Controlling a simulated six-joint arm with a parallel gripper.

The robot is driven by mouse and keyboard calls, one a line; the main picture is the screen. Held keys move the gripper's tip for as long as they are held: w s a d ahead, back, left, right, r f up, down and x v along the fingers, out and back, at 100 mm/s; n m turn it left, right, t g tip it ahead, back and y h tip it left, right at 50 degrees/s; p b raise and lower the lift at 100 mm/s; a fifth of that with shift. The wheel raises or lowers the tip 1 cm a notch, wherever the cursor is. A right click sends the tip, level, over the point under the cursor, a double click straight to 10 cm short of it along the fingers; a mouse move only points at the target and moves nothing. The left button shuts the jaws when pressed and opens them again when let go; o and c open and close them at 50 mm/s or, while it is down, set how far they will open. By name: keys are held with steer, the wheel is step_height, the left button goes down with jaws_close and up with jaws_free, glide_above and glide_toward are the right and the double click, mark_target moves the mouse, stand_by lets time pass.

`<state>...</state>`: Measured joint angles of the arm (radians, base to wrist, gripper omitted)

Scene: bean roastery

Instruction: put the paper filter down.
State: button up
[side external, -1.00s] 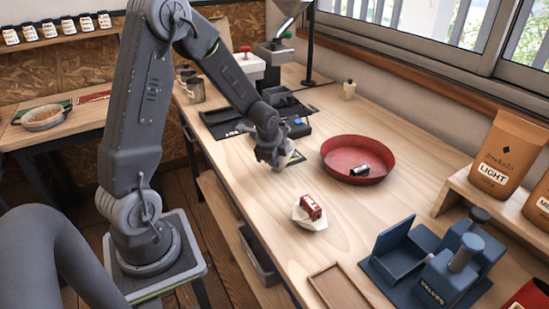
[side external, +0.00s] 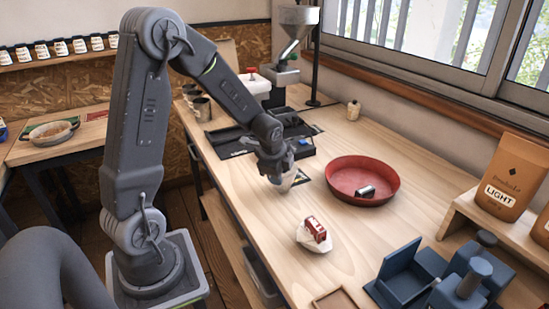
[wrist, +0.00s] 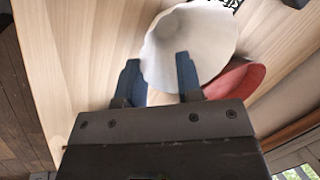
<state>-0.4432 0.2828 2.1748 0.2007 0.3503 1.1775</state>
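The paper filter (wrist: 190,35) is a white cone with a wide, wavy rim, and it fills the upper middle of the wrist view. My gripper (wrist: 160,70) has its two blue fingers around the filter's narrow lower part, with the right finger overlapping its wall. In the side view my gripper (side external: 279,180) points down just above the wooden table (side external: 255,205), left of the red bowl. A pale bit of the filter (side external: 289,181) shows at its fingertips. Whether the filter touches the table is hidden.
The red bowl (side external: 340,187) holds a small dark and silver cylinder (side external: 366,191). A blue device (side external: 410,272) stands front right. Black equipment (side external: 233,139) lies behind my gripper. Bare wood surrounds it.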

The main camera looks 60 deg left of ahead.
steer(key=v, duration=1)
steer(key=s+d+r+n+t+h, duration=0.1)
steer(key=s+d+r+n, duration=0.3)
steer(key=s+d, duration=0.3)
steer(key=s+d+r+n+t+h, duration=0.1)
steer(key=s+d+r+n, duration=0.2)
steer(key=s+d+n, duration=0.3)
steer(key=d, duration=0.3)
steer(key=shift+s+d+r, duration=0.15)
steer(key=shift+s+r, duration=0.2)
steer(key=shift+s, duration=0.05)
